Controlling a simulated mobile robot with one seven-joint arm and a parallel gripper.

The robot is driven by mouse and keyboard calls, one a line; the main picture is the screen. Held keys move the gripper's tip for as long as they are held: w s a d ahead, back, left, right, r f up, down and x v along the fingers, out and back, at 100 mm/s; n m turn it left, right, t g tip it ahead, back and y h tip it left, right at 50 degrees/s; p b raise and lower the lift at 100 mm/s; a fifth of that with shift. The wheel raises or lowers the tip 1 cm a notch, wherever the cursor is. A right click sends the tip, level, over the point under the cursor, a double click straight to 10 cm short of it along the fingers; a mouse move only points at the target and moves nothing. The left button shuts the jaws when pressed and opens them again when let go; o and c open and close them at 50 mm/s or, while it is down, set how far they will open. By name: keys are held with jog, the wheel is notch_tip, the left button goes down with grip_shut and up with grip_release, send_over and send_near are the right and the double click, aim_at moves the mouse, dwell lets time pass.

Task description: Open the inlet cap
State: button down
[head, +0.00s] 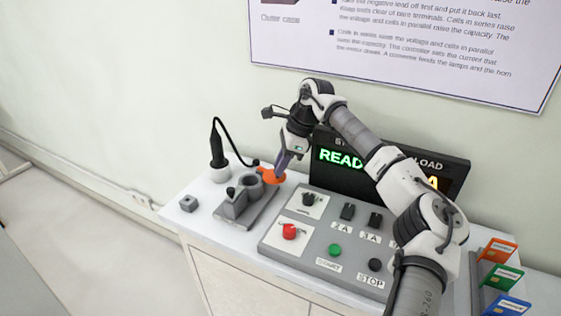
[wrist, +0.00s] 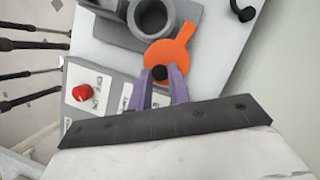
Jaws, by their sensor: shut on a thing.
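The orange inlet cap (head: 272,178) is a flat disc with a narrow tab, on the right side of a grey fixture. In the wrist view the cap (wrist: 178,50) lies beside a grey round inlet (wrist: 152,16), whose dark mouth shows uncovered.
A control panel (head: 325,238) with a red knob (head: 289,231), switches and buttons lies in front. A lit display (head: 342,158) stands behind, close to my arm. A black-handled tool (head: 217,148) with a cable stands at left.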

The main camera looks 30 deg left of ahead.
jog(key=shift+w, duration=0.1)
dwell(0.5)
jog(key=c, duration=1.3)
grip_release()
jog(key=shift+r, duration=0.1)
jog(key=b+v, duration=0.1)
jog(key=v, duration=1.2)
jog(key=shift+w+r+b, duration=0.1)
jog(key=shift+r+b, duration=0.2)
